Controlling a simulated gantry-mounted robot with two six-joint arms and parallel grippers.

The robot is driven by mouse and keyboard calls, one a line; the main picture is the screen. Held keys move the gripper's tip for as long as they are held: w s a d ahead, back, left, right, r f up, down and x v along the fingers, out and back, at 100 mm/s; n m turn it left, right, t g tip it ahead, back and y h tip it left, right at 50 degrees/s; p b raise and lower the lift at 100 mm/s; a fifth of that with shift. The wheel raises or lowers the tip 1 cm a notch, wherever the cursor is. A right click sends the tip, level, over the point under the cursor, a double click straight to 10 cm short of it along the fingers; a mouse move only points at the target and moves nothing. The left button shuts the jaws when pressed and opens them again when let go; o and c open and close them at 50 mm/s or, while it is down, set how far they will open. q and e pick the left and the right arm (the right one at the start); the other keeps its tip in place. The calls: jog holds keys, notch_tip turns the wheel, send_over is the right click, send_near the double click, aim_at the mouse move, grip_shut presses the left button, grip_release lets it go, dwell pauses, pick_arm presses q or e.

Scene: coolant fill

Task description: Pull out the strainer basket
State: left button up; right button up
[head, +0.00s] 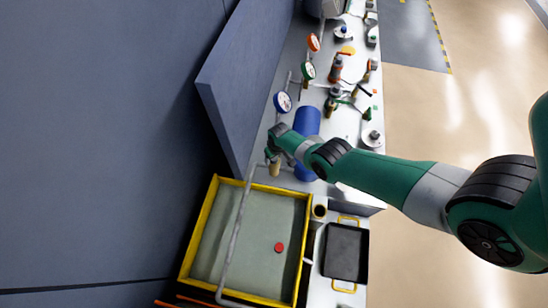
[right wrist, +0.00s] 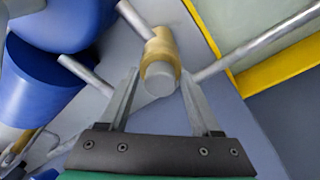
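A brass-coloured cylinder with a grey round end, apparently the strainer, is in the pipe run; its brass body (right wrist: 160,45) and grey end (right wrist: 160,78) show in the right wrist view. In the head view its brass part (head: 275,169) is small beside my right gripper (head: 271,155). In the right wrist view my right gripper (right wrist: 159,75) has its fingers apart, one on each side of the grey end. A gap shows on the left; contact on the right cannot be told. The basket itself cannot be made out. My left gripper is out of view.
A blue cylinder (head: 306,128) stands close behind the gripper. A grey pipe (head: 238,225) crosses the yellow-rimmed tray (head: 209,222), which holds a red disc (head: 279,247). A black tray (head: 345,253) is to its right. Gauges and valves crowd the bench beyond.

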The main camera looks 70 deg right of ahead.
jog(key=c, duration=0.9)
jog(key=shift+r, duration=0.1)
jog(key=shift+r+p, duration=0.25)
jog(key=shift+p, duration=0.1)
jog(key=shift+r+p, duration=3.7)
